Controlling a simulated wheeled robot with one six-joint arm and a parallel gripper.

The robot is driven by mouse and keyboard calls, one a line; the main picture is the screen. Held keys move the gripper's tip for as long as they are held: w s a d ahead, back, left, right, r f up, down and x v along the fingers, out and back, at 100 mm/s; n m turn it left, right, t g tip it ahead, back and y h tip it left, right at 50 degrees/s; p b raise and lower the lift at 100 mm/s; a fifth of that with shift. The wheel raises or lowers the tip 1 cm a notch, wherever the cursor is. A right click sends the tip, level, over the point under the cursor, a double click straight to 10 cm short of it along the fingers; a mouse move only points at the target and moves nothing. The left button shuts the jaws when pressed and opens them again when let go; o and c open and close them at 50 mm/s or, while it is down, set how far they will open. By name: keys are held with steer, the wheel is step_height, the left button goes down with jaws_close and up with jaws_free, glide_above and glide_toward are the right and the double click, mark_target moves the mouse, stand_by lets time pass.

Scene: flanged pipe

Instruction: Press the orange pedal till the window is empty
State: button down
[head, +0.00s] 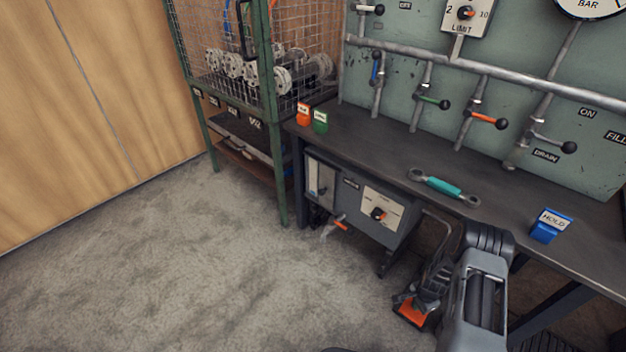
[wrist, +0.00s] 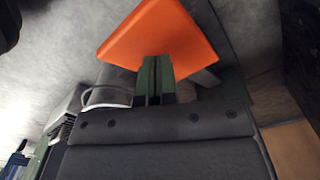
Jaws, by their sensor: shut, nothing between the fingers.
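The orange pedal (head: 411,312) is low near the floor, in front of the bench, in the head view. It fills the upper middle of the wrist view (wrist: 158,32) as a tilted orange plate. My gripper (wrist: 153,60) is shut and empty, its narrow dark green fingers reaching the pedal's near edge. I cannot tell whether they touch it. In the head view my arm stands beside the pedal, and the fingertips are not clear there. A pale narrow window (head: 320,181) is on the left of the grey box under the bench; its level is too small to read.
The grey box has an orange-marked dial (head: 378,214) and an orange-handled lever (head: 340,224) below. A teal-handled wrench (head: 444,187) and blue HOLD block (head: 551,225) are on the bench (head: 385,150). A wire cage rack (head: 235,125) stands left. The carpet at left is clear.

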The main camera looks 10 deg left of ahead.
steer(key=shift+f+b, duration=2.05)
steer(key=shift+f, duration=0.45)
steer(key=shift+f+b, duration=0.35)
steer(key=shift+f, duration=1.55)
step_height(320, 180, up, 9)
steer(key=p, duration=0.6)
steer(key=shift+r+p, duration=0.2)
steer(key=shift+p, duration=0.1)
